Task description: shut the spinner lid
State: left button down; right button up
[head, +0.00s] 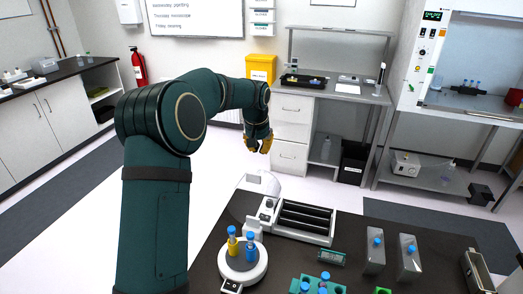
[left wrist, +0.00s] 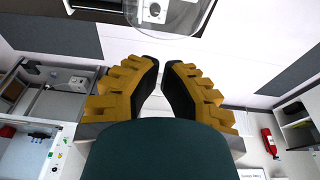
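The spinner (head: 243,268) is a round white device at the front left of the dark bench. A yellow tube and blue-capped tubes stand up in it. A pale, clear lid (head: 262,183) appears raised behind it, tilted up and open. A clear round disc, which looks like this lid (left wrist: 165,20), also shows at the top of the left wrist view. My left gripper (head: 259,146) is above and beyond the raised lid, apart from it. In the left wrist view its orange fingers (left wrist: 161,66) come together at the tips with nothing between them. My right gripper is not seen.
A white roller device (head: 303,220) stands right behind the spinner. Open floor lies beyond the bench.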

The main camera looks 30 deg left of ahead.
aim_at(262, 170)
pick_arm(q)
jog(key=x, duration=0.8)
jog(key=shift+w+f, duration=0.1)
jog(key=shift+f, duration=0.25)
jog(key=s, duration=0.2)
jog(key=s+r, duration=0.1)
jog(key=shift+d, duration=0.35)
jog(key=shift+s+d, duration=0.1)
jog(key=shift+s, duration=0.35)
jog(key=shift+f, duration=0.1)
